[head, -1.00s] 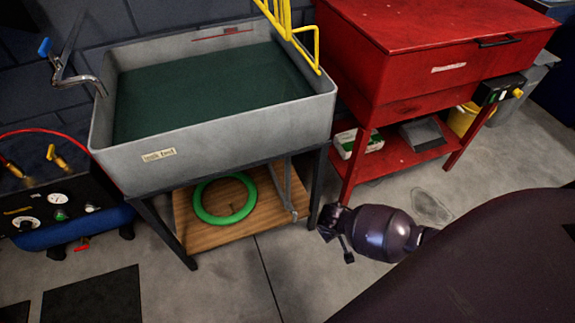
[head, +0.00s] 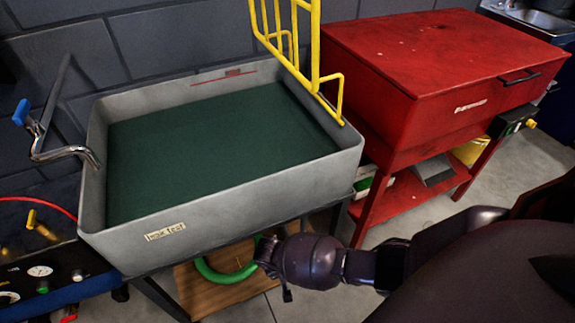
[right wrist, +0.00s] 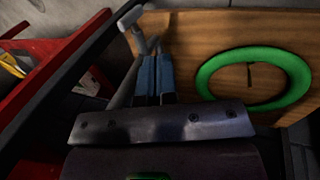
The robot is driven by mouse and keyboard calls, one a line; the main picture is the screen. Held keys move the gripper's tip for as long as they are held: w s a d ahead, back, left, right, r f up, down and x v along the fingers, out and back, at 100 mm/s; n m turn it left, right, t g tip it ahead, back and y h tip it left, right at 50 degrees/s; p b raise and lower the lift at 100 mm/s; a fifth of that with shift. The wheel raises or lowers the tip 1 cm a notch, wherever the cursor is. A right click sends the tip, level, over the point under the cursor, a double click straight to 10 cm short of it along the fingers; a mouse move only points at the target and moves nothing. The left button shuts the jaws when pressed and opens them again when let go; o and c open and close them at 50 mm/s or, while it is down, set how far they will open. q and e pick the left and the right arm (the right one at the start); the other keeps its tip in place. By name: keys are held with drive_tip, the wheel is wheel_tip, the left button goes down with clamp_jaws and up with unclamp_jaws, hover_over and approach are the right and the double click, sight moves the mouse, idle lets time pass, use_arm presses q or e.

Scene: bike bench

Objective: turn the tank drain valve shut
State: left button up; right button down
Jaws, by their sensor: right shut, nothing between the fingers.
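The grey tank (head: 215,215) with dark green water stands on a dark frame. Under it, the right wrist view shows a grey drain pipe (right wrist: 123,88) and a pale grey T-shaped piece (right wrist: 133,17) that looks like the drain valve's handle. My right gripper (right wrist: 156,58) is shut and empty, its blue-grey fingers pointing towards this piece. The fingertips look close to it; I cannot tell whether they touch. In the head view my right gripper (head: 272,262) is at the tank's lower front edge, and the valve is hidden there. My left gripper is not in view.
A green ring (right wrist: 208,76) lies on the wooden shelf (right wrist: 190,35) under the tank. A red cabinet (head: 430,60) stands at the right. A yellow rack (head: 318,40) is on the tank's right rim. A blue-handled tap (head: 22,112) is at the left.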

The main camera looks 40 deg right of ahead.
use_arm(q)
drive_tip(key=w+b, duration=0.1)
drive_tip(key=b, duration=0.1)
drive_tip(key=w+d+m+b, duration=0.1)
drive_tip(key=b, duration=0.1)
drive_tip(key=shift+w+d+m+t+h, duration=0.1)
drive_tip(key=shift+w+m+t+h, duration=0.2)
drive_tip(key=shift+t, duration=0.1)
use_arm(e)
drive_tip(key=s+d+f, duration=0.1)
drive_tip(key=d+f, duration=0.5)
drive_tip(key=f, duration=0.2)
drive_tip(key=shift+s+d, duration=0.15)
drive_tip(key=shift+s, duration=0.15)
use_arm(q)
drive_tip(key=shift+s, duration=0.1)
